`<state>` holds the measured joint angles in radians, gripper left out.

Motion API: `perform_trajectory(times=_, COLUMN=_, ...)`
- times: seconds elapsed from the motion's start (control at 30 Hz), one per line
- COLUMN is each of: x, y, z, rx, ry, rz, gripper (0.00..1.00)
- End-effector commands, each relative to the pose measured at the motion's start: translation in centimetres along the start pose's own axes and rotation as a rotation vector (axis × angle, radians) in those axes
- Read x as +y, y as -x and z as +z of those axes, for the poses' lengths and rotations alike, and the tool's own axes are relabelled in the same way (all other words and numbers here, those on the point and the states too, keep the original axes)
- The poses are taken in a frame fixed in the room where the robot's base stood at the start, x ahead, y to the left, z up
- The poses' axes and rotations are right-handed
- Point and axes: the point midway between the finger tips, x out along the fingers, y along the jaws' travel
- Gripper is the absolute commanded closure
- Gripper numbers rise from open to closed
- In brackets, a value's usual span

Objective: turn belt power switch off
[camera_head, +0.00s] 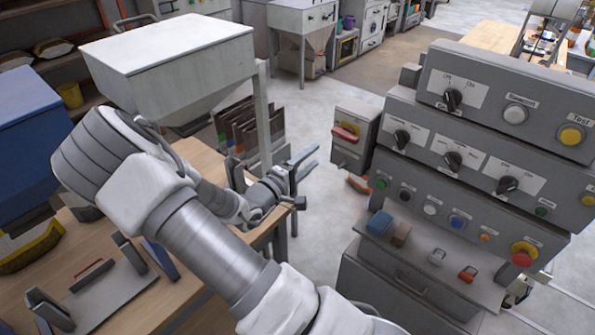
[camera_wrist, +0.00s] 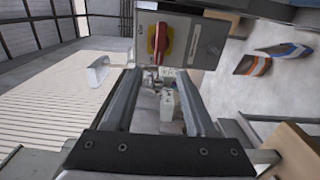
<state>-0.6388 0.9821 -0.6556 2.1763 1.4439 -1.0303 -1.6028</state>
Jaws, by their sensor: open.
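A grey switch box (camera_head: 355,150) with a red rotary handle (camera_head: 346,131) on a yellow plate is on the left side of the control panel (camera_head: 480,125). The same red handle shows in the wrist view (camera_wrist: 161,42), just beyond the fingertips. The panel face has several black rotary knobs, one on top (camera_head: 453,99) and others below (camera_head: 453,161). Their labels are too small to read surely, so I cannot tell which is the belt power switch. My gripper (camera_head: 305,163) is open and empty, left of the switch box and apart from it.
Push buttons and a red emergency stop (camera_head: 523,253) are lower on the panel. A shelf with small blocks (camera_head: 379,223) juts out below. A wooden table (camera_head: 130,290) and a grey hopper (camera_head: 175,65) are at left. Open floor lies between table and panel.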

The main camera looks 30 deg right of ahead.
Motion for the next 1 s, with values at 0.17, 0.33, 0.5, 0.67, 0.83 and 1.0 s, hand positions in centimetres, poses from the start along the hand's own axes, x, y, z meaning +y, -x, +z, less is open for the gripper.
perform_trajectory(times=0.17, x=0.0, y=3.4, z=-0.1, rx=0.003, ry=-0.001, rz=0.000, gripper=0.45)
perform_trajectory(times=0.33, x=0.0, y=5.0, z=0.0, rx=0.000, ry=0.001, rz=0.000, gripper=0.45)
perform_trajectory(times=0.5, x=0.0, y=5.3, z=0.0, rx=0.000, ry=0.001, rz=0.001, gripper=0.45)
perform_trajectory(times=0.67, x=0.0, y=5.3, z=0.0, rx=-0.001, ry=0.001, rz=0.001, gripper=0.45)
perform_trajectory(times=0.83, x=0.0, y=5.3, z=0.0, rx=0.000, ry=0.001, rz=0.001, gripper=0.45)
perform_trajectory(times=1.0, x=-0.2, y=5.2, z=-0.3, rx=0.010, ry=-0.024, rz=-0.034, gripper=0.45)
